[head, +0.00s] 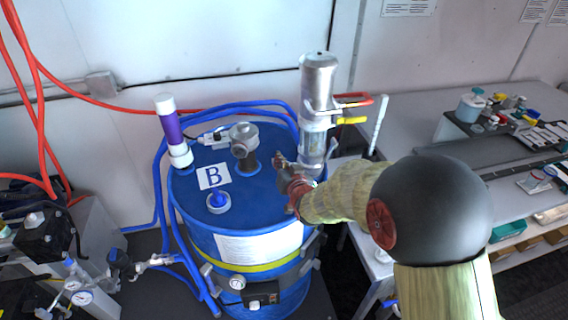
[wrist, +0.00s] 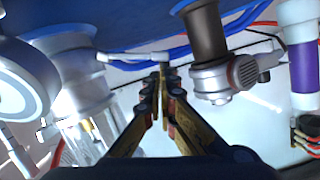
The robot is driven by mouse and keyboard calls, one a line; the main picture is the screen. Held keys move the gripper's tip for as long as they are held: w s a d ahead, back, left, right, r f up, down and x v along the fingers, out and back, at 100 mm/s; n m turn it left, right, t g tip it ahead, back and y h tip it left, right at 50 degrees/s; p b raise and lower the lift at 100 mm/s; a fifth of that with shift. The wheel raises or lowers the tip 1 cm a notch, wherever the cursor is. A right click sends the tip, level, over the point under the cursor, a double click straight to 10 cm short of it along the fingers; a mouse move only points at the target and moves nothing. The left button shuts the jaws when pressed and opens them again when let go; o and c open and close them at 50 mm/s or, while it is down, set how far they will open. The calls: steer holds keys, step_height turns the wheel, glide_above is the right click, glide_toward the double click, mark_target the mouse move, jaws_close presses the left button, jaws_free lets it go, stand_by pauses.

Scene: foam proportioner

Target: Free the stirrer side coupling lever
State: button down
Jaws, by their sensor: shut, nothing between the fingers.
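The stirrer (head: 318,85) is a silver cylinder standing upright on the right side of a blue drum marked B (head: 262,245). My gripper (head: 281,162) is above the drum lid, just left of the stirrer's lower part. In the wrist view my gripper (wrist: 160,80) is shut and empty, its fingertips together. The stirrer's clear and metal body (wrist: 85,95) is to its left there.
A grey pipe fitting (head: 243,140) stands on the lid left of my gripper; it also shows in the wrist view (wrist: 215,80). A purple-and-white tube (head: 172,130) and blue hoses (head: 230,108) are farther left. A workbench (head: 420,115) with parts is right.

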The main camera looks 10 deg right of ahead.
steer(key=shift+a+f+b, duration=0.3)
steer(key=shift+f+b, duration=0.1)
steer(key=shift+b, duration=0.15)
steer(key=shift+s, duration=0.1)
stand_by(0.4)
